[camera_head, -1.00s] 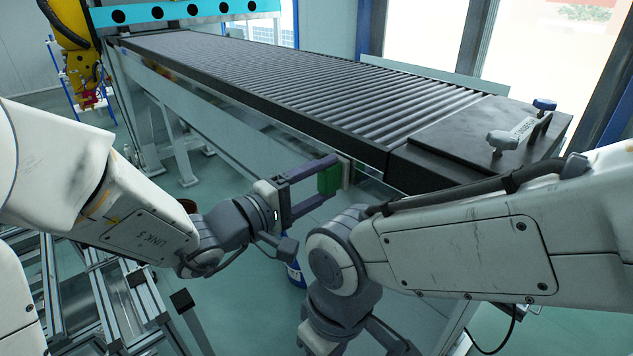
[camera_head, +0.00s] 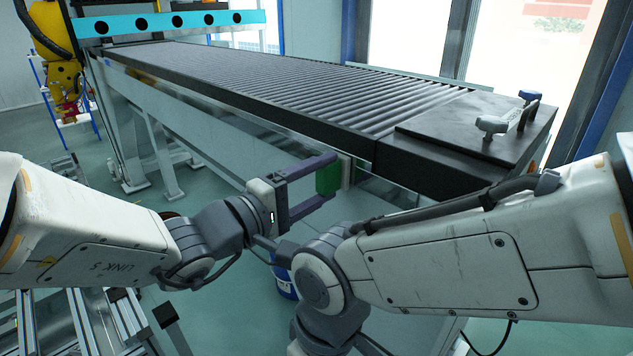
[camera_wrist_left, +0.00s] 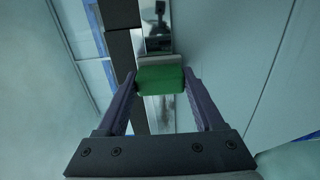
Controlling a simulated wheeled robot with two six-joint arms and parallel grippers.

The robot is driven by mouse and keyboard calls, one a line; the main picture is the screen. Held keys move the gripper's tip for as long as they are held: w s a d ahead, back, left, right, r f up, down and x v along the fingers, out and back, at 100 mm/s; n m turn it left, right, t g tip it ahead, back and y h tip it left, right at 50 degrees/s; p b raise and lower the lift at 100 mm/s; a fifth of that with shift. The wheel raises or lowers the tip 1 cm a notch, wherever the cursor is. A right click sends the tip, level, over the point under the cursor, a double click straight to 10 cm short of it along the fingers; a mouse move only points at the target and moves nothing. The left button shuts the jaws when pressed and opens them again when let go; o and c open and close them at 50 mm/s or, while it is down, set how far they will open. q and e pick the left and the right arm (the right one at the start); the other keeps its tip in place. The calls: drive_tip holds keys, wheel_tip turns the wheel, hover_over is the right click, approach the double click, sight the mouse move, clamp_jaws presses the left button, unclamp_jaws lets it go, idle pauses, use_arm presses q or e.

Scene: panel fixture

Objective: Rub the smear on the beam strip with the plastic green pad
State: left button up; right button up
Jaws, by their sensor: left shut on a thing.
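The green pad (camera_head: 328,179) is clamped between the two purple-grey fingers of my left gripper (camera_head: 326,181). A pale plate (camera_head: 346,171) is on its far side, towards the beam. In the left wrist view the pad (camera_wrist_left: 161,79) sits between the fingertips, in front of the shiny beam strip (camera_wrist_left: 158,42). The strip (camera_head: 239,122) runs along the beam under the conveyor. Whether the pad touches the strip cannot be told. A dark streaky patch (camera_wrist_left: 165,106) on the strip below the pad may be the smear or a reflection. My right arm shows, but its gripper does not.
The roller conveyor (camera_head: 290,80) stretches above the beam, with a black end block (camera_head: 440,160) on the right. My right forearm lies close to the right of the left gripper. A blue container (camera_head: 284,280) stands below. Metal framing (camera_head: 85,320) is at lower left.

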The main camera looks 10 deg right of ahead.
use_arm(q)
drive_tip(key=shift+w+a+f+b, duration=0.1)
drive_tip(key=shift+w+a+b, duration=0.9)
drive_tip(key=shift+w, duration=0.7)
drive_tip(key=shift+w+a+r+b, duration=0.1)
drive_tip(key=shift+w+a+b, duration=0.65)
drive_tip(key=shift+w+a, duration=0.7)
drive_tip(key=shift+w+a+f+b, duration=0.1)
drive_tip(key=shift+w+a+b, duration=0.8)
drive_tip(key=shift+w, duration=1)
drive_tip(key=shift+w+a, duration=0.45)
drive_tip(key=shift+w, duration=0.4)
drive_tip(key=shift+s+a+b, duration=0.2)
drive_tip(key=shift+a+b, duration=0.2)
drive_tip(key=shift+b, duration=0.1)
drive_tip(key=shift+b+v, duration=0.8)
drive_tip(key=shift+v, duration=1.8)
